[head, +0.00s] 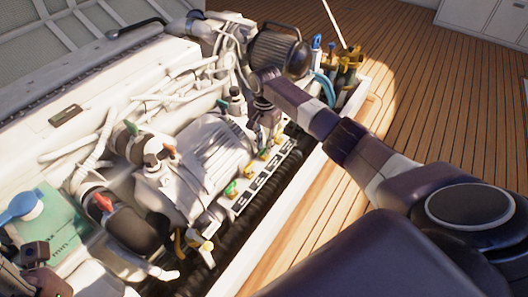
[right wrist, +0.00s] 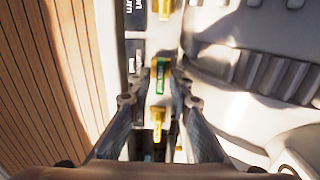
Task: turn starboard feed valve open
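A row of small valves with yellow and green handles runs along a white label strip (head: 258,192) beside the engine in the head view. My right gripper (head: 263,118) points down over the far part of the row. In the right wrist view its two fingers (right wrist: 160,88) stand apart on either side of a green valve handle (right wrist: 160,75); contact cannot be told. Yellow handles (right wrist: 158,121) lie along the same line. The labels are cut off, so the starboard feed valve cannot be picked out by text. My left gripper (head: 36,262) is partly visible at lower left.
The white engine block (head: 195,165) with pipes and hoses fills the hatch. A dark cylindrical filter (head: 278,52) and brass fittings (head: 350,62) stand at the far end. A pale hatch edge (head: 300,190) borders the open wooden deck (head: 425,85).

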